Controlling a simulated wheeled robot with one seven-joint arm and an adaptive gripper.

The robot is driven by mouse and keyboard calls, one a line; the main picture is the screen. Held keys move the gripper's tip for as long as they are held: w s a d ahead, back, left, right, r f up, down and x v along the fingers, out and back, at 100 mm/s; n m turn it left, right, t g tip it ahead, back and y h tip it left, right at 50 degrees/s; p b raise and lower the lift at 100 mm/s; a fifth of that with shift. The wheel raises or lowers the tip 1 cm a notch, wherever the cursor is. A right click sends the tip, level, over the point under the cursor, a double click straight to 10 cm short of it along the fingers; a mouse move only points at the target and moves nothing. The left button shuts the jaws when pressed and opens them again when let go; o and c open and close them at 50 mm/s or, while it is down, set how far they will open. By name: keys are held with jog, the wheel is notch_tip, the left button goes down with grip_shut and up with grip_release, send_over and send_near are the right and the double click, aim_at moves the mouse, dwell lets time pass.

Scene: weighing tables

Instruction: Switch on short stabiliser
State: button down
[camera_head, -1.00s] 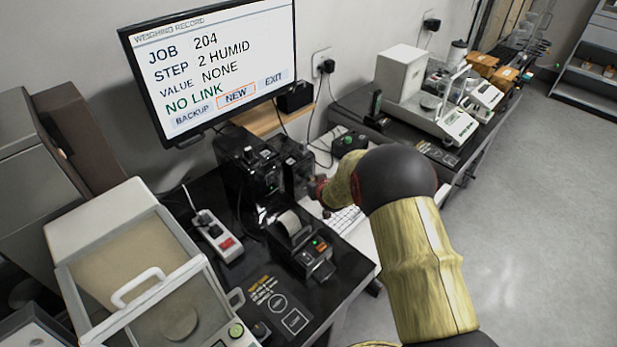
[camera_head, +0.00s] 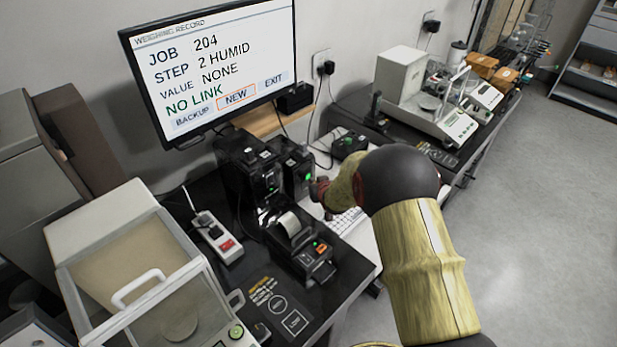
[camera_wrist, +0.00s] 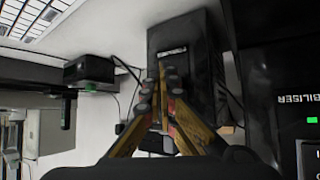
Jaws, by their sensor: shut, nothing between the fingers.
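Two black boxes stand side by side under the monitor in the head view: a taller one (camera_head: 244,172) and a shorter one (camera_head: 292,166) to its right. A small green light shows on the front of the shorter box. My gripper (camera_head: 316,190) is just right of that front, mostly hidden behind my arm. In the wrist view my gripper (camera_wrist: 165,72) is shut and empty, its tips in front of a black box with a pale label (camera_wrist: 182,45). Part of a stabiliser label (camera_wrist: 300,99) and a green light show at the right; contact cannot be told.
A white keyboard (camera_head: 345,222) lies below my gripper. A label printer (camera_head: 305,245), a power strip (camera_head: 218,238) and a glass balance case (camera_head: 140,270) stand on the black table (camera_head: 340,288). The monitor (camera_head: 212,60) reads NO LINK. A small black box (camera_head: 349,144) sits behind.

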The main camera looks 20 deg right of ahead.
jog(key=shift+s, duration=0.15)
jog(key=shift+s+d+p, duration=0.35)
jog(key=shift+s, duration=0.55)
jog(key=shift+s+d+p, duration=0.3)
jog(key=shift+s+d, duration=0.05)
jog(key=shift+s, duration=0.55)
jog(key=shift+s+d+p, duration=0.35)
jog(key=shift+s, duration=0.55)
jog(key=s+a+r+g, duration=0.1)
jog(key=s+a+r, duration=0.3)
jog(key=r, duration=0.6)
jog(key=s+a+r+g, duration=0.1)
jog(key=s+a+r, duration=0.25)
jog(key=r, duration=0.65)
jog(key=s+a+r+g, duration=0.1)
jog(key=s+a+r, duration=0.2)
jog(key=s, duration=0.6)
jog(key=s+a+r+n+g+y, duration=0.1)
jog(key=s+a+r, duration=0.2)
jog(key=s, duration=0.6)
jog(key=s+a+r+n+g+y, duration=0.1)
jog(key=s+a+r, duration=0.2)
jog(key=s+a, duration=0.3)
jog(key=s, duration=0.3)
jog(key=shift+a+r, duration=0.2)
jog(key=shift+r, duration=0.15)
